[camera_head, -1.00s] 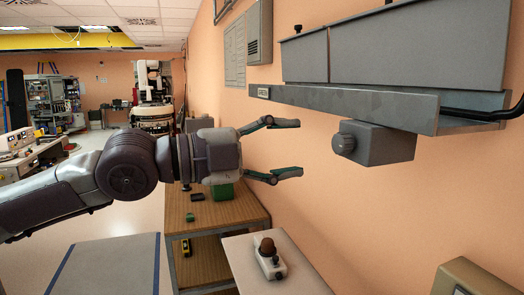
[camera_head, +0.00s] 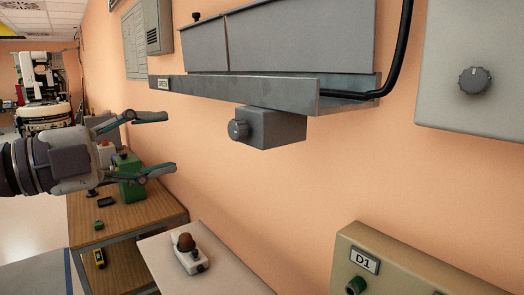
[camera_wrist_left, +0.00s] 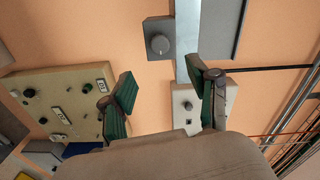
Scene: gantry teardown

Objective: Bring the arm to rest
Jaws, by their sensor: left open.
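My left gripper (camera_head: 160,146) comes in from the left in the head view. Its two dark fingers with green pads are spread apart, with nothing between them. It hangs in the air above a wooden bench, left of the grey knob box under the metal shelf. In the left wrist view its fingers (camera_wrist_left: 165,100) also stand apart and empty, with the orange wall behind. My right gripper is in none of the views.
A metal shelf (camera_head: 240,92) juts from the wall, with a grey knob box (camera_head: 270,128) beneath it. A wooden bench (camera_head: 130,218) stands below, and a pale table (camera_head: 215,250) carries a brown-knobbed device (camera_head: 188,254). A beige panel marked D1 (camera_head: 400,262) is at lower right.

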